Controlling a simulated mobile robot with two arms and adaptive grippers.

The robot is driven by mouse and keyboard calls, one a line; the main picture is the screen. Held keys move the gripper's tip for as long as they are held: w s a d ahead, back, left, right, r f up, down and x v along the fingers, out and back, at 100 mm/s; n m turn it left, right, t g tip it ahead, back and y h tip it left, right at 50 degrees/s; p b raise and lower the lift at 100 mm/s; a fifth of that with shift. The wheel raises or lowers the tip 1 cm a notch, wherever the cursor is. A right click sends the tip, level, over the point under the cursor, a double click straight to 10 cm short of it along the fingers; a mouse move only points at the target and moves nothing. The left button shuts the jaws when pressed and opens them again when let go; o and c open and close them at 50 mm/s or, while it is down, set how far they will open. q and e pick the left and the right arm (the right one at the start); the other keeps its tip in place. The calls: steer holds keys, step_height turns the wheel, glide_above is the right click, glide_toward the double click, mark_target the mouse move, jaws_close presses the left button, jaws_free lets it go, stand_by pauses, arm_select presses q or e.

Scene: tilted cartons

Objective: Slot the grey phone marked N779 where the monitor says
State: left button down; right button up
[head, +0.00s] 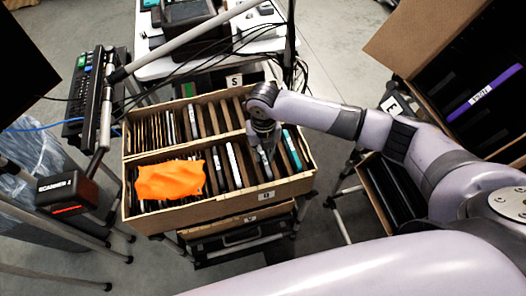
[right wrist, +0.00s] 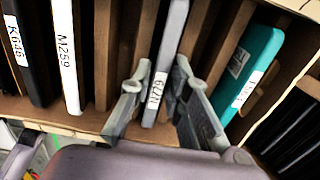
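The grey phone (right wrist: 172,45) marked N779 stands on edge in a slot of the carton (head: 215,209), its label facing the right wrist camera. My right gripper (right wrist: 160,70) has a finger on each side of this phone, with narrow gaps showing, so it looks open around it. In the head view my right gripper (head: 264,146) reaches down into the carton's front row, right of centre, and mostly hides the phone. My left gripper is not in view. No readable monitor text shows; a dark panel (head: 22,70) is at the left edge.
Neighbours are a white-edged M259 device (right wrist: 66,50), a black K646 device (right wrist: 22,50) and a teal device (right wrist: 248,70). An orange cloth (head: 170,180) covers front-left slots. A scanner (head: 68,192) stands left. Tilted cartons (head: 425,35) stand right, one holding a purple-edged device (head: 485,92).

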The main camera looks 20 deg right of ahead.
steer(key=o, duration=0.4)
step_height(320, 180, up, 12)
stand_by(0.6)
step_height(320, 180, up, 7)
steer(key=p, duration=0.7)
steer(key=shift+p, duration=0.4)
